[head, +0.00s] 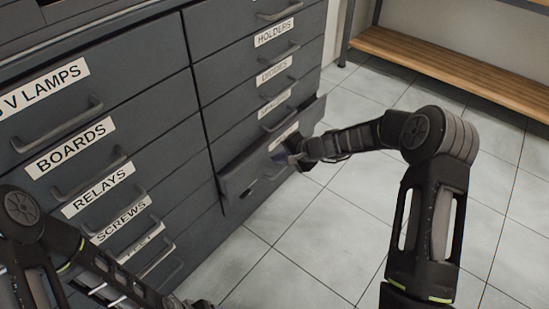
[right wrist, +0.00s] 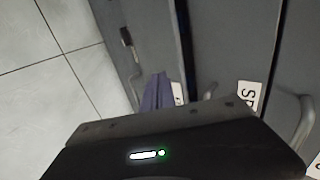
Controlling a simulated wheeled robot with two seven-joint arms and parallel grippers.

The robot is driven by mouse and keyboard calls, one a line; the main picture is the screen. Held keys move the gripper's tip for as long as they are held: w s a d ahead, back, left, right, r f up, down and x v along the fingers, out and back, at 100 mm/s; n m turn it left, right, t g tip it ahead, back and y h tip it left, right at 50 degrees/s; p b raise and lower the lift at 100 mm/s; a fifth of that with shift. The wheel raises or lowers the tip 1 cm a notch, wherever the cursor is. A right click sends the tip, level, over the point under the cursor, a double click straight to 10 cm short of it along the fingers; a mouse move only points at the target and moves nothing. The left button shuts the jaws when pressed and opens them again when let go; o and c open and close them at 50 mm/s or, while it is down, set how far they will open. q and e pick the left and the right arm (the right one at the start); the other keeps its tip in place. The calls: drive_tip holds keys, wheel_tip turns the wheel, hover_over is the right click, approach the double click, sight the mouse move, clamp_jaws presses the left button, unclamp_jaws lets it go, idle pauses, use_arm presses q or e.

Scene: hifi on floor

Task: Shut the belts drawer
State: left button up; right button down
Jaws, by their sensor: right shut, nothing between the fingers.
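One low drawer (head: 232,183) in the right column of the grey cabinet stands out a little past the fronts around it. Its white label (head: 284,136) is partly covered by my gripper and I cannot read it, so I cannot confirm it is the belts drawer. My right gripper (head: 293,153) is shut and empty, at the front of this drawer; I cannot tell if it touches. In the right wrist view its bluish fingertips (right wrist: 157,90) lie over a grey drawer front (right wrist: 118,62). My left gripper (head: 196,304) barely shows at the bottom edge; its jaws are unclear.
Closed drawers labelled BOARDS (head: 70,148), RELAYS (head: 98,188) and SCREWS (head: 121,219) fill the left column. HOLDERS (head: 273,32) is high in the right column. A wooden bench (head: 450,66) stands at the back right. The tiled floor (head: 315,235) is clear beside the cabinet.

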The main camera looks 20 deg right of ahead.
drive_tip(key=p+v, duration=0.1)
drive_tip(key=v, duration=0.8)
drive_tip(key=shift+r, duration=0.3)
drive_tip(key=c, duration=2.2)
unclamp_jaws()
drive_tip(key=shift+d, duration=0.1)
